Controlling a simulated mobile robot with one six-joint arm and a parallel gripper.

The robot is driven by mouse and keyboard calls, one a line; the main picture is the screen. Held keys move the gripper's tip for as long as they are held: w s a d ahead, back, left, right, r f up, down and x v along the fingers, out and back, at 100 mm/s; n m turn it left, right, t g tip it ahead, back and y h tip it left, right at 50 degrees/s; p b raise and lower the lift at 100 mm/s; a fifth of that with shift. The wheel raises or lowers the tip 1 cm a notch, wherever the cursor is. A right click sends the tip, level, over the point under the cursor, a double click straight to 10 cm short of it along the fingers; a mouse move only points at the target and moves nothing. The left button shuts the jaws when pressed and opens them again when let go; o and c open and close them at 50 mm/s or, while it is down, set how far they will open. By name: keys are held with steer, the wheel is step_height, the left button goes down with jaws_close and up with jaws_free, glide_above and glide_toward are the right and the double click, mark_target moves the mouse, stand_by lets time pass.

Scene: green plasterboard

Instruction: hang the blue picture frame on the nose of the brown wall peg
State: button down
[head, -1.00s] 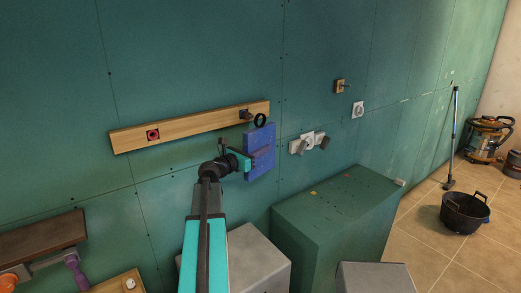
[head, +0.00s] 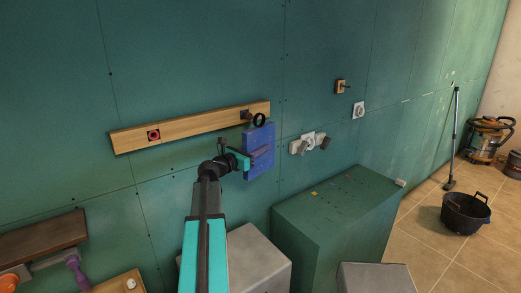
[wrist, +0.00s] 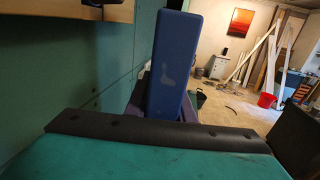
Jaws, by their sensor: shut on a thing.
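The blue picture frame (head: 262,135) hangs upright from my gripper (head: 258,156), which is shut on it, close in front of the green wall. A black ring (head: 259,120) stands at its top edge. A dark brown peg (head: 245,114) sticks out near the right end of the wooden rail, just left of the ring. In the head view they nearly overlap; I cannot tell whether they touch. In the wrist view the frame (wrist: 173,65) shows edge-on as a blue slab, with the rail (wrist: 80,10) at upper left. The ring is not visible there.
A small wooden block with a dark nose (head: 341,86) is on the wall to the right. White fittings (head: 306,142) sit right of the frame. A green box (head: 335,210) and a grey box (head: 255,258) stand below. A red round fitting (head: 153,135) is on the rail's left.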

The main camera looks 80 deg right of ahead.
steer(key=shift+w+d, duration=1.8)
steer(key=shift+d, duration=0.05)
steer(key=shift+f, duration=0.55)
stand_by(0.9)
stand_by(0.4)
steer(key=c, duration=1.4)
jaws_free()
steer(key=shift+c, duration=0.2)
steer(key=shift+w+a+f+b, duration=0.1)
steer(key=shift+b, duration=0.25)
steer(key=b+v, duration=0.4)
steer(key=v, duration=0.9)
steer(key=shift+w+a+b, duration=0.15)
steer(key=shift+a+b, duration=0.1)
steer(key=shift+b, duration=0.05)
steer(key=shift+r, duration=0.25)
